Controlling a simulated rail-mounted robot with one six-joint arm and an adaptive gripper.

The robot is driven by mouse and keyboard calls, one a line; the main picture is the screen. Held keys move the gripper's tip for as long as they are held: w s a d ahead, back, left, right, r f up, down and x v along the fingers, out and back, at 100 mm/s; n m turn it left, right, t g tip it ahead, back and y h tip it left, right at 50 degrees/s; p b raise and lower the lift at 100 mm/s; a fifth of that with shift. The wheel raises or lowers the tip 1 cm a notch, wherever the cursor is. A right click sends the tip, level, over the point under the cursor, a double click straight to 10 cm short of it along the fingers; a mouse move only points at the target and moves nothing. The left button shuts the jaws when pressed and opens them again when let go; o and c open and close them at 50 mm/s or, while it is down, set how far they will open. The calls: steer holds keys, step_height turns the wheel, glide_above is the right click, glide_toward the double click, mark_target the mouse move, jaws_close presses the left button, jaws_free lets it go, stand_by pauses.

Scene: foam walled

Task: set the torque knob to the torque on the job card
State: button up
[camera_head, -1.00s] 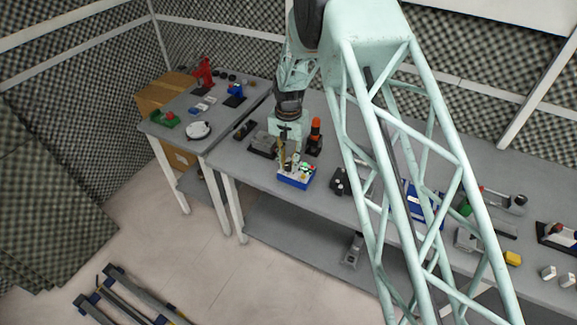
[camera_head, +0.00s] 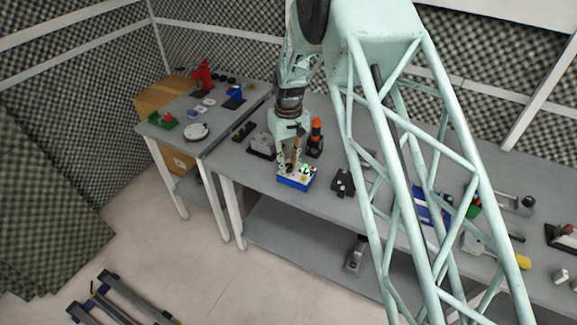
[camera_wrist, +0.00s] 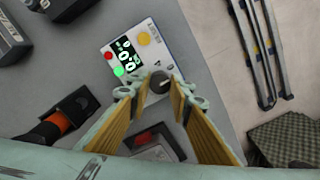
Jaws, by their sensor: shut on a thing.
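The torque knob (camera_wrist: 160,82) is a dark round knob on a white-topped box with blue sides (camera_head: 295,182), which stands near the front edge of the bench. In the wrist view the box's white face (camera_wrist: 150,27) also carries a dark display (camera_wrist: 127,54) with pale green figures too blurred to read, plus red, green and yellow round buttons. My gripper (camera_wrist: 160,88) is shut on the knob, one yellowish finger on each side. In the head view my gripper (camera_head: 288,164) comes down onto the left part of the box. I cannot make out the job card.
Behind the box stand an orange-topped tool (camera_head: 316,132) and a grey block device (camera_head: 263,144). A dark object (camera_head: 342,183) sits to the right. A side table at left holds a red stand (camera_head: 203,75) and a white round dish (camera_head: 196,132).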

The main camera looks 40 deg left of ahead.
mark_target(288, 166)
steer(key=shift+n+b, duration=0.6)
steer(key=shift+n, duration=1.7)
steer(key=o, duration=0.8)
steer(key=shift+o, duration=0.2)
steer(key=shift+r, duration=0.1)
step_height(288, 166, up, 12)
